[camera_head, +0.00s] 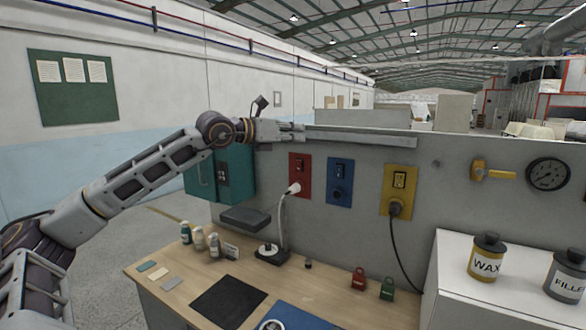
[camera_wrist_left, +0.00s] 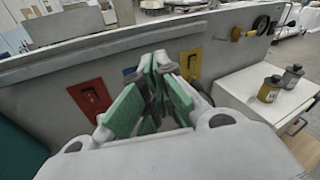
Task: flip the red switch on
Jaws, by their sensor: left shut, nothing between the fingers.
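The red switch (camera_head: 300,174) is a red plate with a dark toggle on the grey wall panel, left of a blue plate. It also shows in the left wrist view (camera_wrist_left: 90,98), left of my fingers. My left gripper (camera_head: 300,131) is just above the red plate in the head view, with its fingers pointing right. In the left wrist view its green-padded fingers (camera_wrist_left: 154,80) come together at the tips, with nothing between them. The gripper appears apart from the switch. Whether the toggle is up or down is too small to tell. My right gripper is not in view.
A blue switch plate (camera_head: 340,181) and a yellow plate (camera_head: 398,191) with a plugged black cord are to the right. A desk lamp (camera_head: 283,210) rises below the red plate. A teal box (camera_head: 222,174) is to the left. A ledge (camera_head: 360,138) runs along the panel top.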

